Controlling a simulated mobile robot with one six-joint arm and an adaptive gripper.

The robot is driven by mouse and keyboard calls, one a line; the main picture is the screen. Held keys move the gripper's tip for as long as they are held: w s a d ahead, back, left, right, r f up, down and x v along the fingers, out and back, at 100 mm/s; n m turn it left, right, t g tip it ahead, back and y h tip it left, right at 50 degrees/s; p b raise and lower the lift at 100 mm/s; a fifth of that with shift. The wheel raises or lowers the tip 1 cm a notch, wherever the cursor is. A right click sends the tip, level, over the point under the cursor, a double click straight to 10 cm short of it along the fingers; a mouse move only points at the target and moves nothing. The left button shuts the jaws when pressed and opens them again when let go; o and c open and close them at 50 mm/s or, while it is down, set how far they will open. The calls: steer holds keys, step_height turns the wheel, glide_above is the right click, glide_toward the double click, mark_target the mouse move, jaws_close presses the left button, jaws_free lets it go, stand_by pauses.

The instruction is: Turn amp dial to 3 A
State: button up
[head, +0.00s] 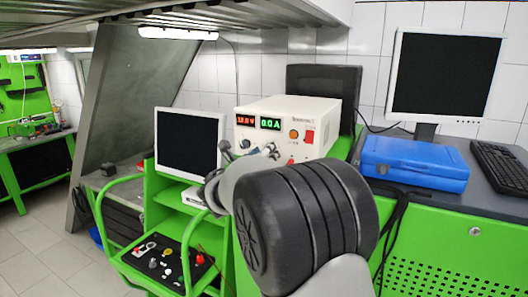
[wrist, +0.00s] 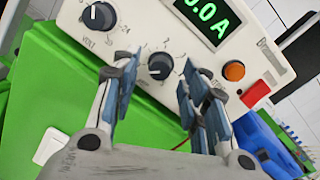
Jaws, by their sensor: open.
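The white power supply (head: 315,112) stands on the green bench; its displays read about 12.0 V and 0.0 A in the head view. In the wrist view its front (wrist: 140,25) is tilted. The black amp dial (wrist: 160,66) is in the middle, with a white mark towards its lower left. The volt dial (wrist: 98,15) is up and to the left. My gripper (wrist: 163,84) is open and empty, with blue-padded fingers either side of the amp dial's image. I cannot tell whether they touch it. In the head view my arm hides much of my gripper.
An orange round button (wrist: 234,71) and a red switch (wrist: 255,94) are right of the amp dial. A blue case (head: 415,163) lies right of the supply, and a monitor (head: 188,140) stands left. A control panel (head: 165,262) with knobs is below.

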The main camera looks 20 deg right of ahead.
steer(key=shift+w+d, duration=0.3)
steer(key=shift+d, duration=0.05)
jaws_close()
stand_by(0.4)
